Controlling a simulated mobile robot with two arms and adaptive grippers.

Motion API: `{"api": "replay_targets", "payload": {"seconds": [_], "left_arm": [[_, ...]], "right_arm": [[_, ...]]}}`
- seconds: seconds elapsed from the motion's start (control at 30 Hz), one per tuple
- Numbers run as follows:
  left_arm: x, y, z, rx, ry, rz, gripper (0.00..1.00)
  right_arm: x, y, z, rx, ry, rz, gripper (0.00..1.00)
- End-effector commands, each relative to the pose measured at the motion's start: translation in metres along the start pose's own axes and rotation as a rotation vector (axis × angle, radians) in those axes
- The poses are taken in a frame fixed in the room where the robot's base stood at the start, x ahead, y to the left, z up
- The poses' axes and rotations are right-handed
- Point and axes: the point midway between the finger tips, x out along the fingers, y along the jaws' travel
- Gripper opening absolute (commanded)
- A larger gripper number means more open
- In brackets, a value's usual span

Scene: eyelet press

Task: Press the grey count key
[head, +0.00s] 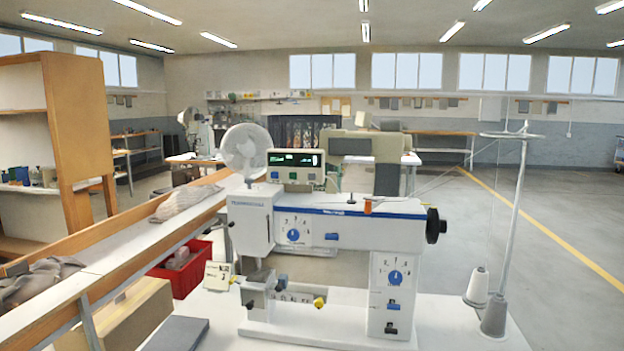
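A white machine (345,225) with a blue stripe stands on a white table in front of me. A control box (294,167) with a dark, green-lit display sits above its left end. Small keys or lamps show below the display, but they are too small for me to tell which one is the grey count key. Neither of my grippers is in view.
A white fan (246,150) stands behind the machine, left of the control box. A thread stand (517,210) with cones (494,315) rises at the right. A long wooden-edged bench (130,255) and a red crate (183,270) lie left. Open floor (560,230) spreads right.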

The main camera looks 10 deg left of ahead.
Motion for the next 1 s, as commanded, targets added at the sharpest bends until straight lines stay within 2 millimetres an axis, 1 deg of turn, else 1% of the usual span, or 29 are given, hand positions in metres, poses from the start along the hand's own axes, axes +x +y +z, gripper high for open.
{"api": "replay_targets", "payload": {"seconds": [0.03,0.1,0.17,1.0], "left_arm": [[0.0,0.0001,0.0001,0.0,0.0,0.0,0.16],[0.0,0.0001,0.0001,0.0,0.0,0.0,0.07],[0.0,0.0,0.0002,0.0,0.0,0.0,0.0],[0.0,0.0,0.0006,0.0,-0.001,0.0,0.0]], "right_arm": [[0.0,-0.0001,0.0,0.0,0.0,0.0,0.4],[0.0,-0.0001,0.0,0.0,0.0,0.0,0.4],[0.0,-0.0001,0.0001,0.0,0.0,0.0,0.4],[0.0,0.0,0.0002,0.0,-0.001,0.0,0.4]]}}
